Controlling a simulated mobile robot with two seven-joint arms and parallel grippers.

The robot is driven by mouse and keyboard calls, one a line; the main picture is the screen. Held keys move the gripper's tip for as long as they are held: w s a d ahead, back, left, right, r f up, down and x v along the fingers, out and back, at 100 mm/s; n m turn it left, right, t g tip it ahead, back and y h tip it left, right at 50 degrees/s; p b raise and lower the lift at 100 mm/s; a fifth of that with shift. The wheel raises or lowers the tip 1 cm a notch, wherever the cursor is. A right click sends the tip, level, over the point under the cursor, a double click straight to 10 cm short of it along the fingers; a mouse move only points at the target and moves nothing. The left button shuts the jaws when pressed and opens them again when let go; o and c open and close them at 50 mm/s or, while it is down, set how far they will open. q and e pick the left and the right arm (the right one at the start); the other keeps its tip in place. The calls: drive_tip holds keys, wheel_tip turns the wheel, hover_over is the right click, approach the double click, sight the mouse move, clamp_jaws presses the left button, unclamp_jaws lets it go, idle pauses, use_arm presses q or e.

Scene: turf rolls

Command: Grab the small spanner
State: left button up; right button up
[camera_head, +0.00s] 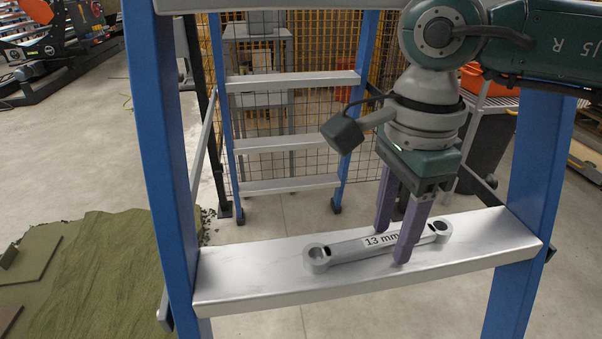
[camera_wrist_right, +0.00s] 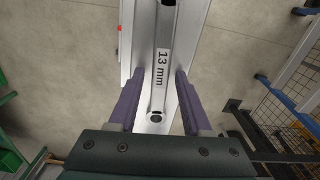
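A grey metal spanner (camera_head: 343,249) with a "13 mm" label lies on a flat silver ladder step (camera_head: 250,285) in the head view. In the right wrist view the spanner (camera_wrist_right: 167,25) runs up the middle of the picture, its near ring end between my fingers. My right gripper (camera_head: 392,246) points down and is open, with one purple finger on the near side of the spanner and one on the far side. The right wrist view shows a gap between each finger (camera_wrist_right: 160,73) and the spanner. My left gripper is not in view.
Blue ladder rails (camera_head: 160,150) stand at both ends of the step, the right one close to my right arm. More silver rungs (camera_head: 290,143) and a wire mesh fence are behind. A green turf piece (camera_head: 95,260) lies on the floor at left.

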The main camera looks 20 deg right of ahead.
clamp_jaws()
drive_tip(key=shift+r, duration=0.1)
idle(0.4)
